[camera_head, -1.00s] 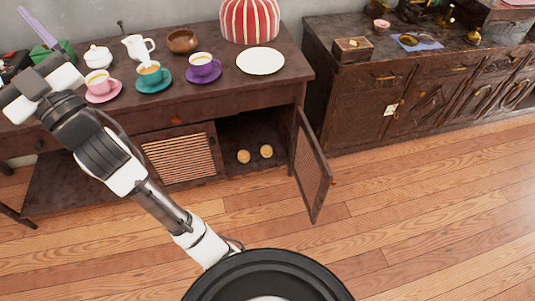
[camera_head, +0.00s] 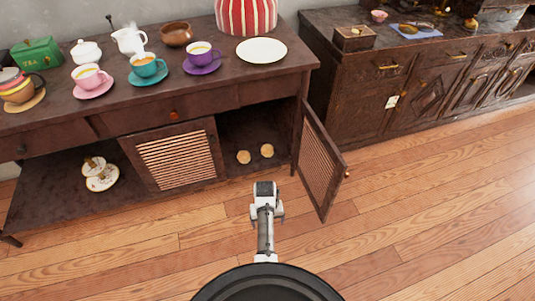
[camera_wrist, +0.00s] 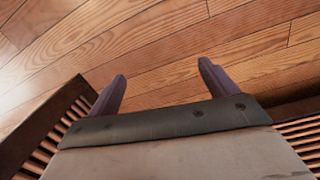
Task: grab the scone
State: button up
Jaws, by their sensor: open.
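Two small round tan scones (camera_head: 243,157) (camera_head: 267,151) sit side by side inside the open compartment of the dark wooden cabinet in the head view. My arm reaches forward over the floor, with its end in front of that compartment and a little below the scones in the picture. The fingers are hard to make out in the head view. In the wrist view my gripper (camera_wrist: 162,68) is open, its two dark fingers apart with only wooden floor between and beyond them. No scone shows in the wrist view.
Cups, a white plate (camera_head: 262,51) and a striped red thing (camera_head: 246,15) stand on the cabinet top. The floor in front is clear.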

aim_at(266, 149)
jog(key=i, duration=1.5)
